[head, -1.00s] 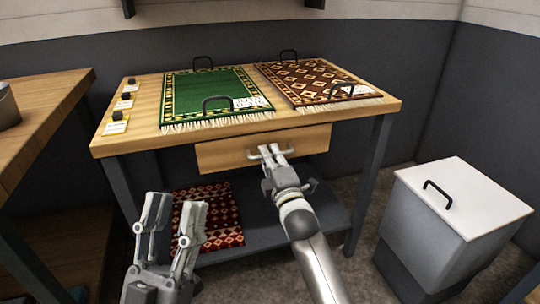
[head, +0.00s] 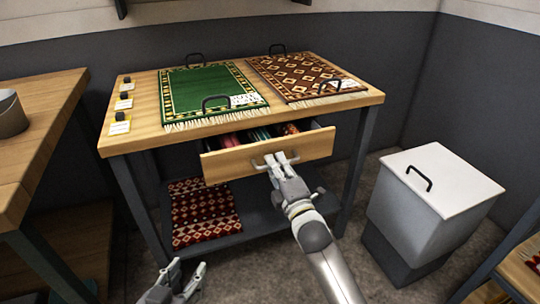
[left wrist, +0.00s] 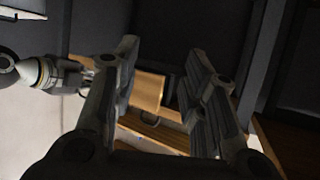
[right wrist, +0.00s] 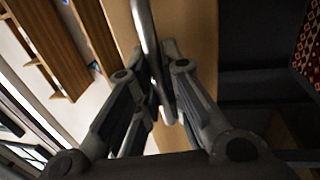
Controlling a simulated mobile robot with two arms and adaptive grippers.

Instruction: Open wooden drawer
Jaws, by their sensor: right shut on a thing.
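The wooden drawer (head: 225,166) under the table top stands partly pulled out, and coloured contents show inside it. My right gripper (head: 283,159) is shut on the drawer's metal handle (head: 259,166) at the drawer front. In the right wrist view the handle (right wrist: 146,30) runs between the fingers of the right gripper (right wrist: 160,95). My left gripper (head: 186,270) is low at the bottom of the head view, apart from the drawer. In the left wrist view the fingers of the left gripper (left wrist: 165,75) are spread with nothing between them.
The wooden table (head: 140,138) holds a green rug (head: 205,90), a brown patterned rug (head: 300,75) and small tagged items. A red folded rug (head: 205,215) lies on the lower shelf. A white-lidded bin (head: 440,185) stands to the right. Another wooden table (head: 45,130) is at left.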

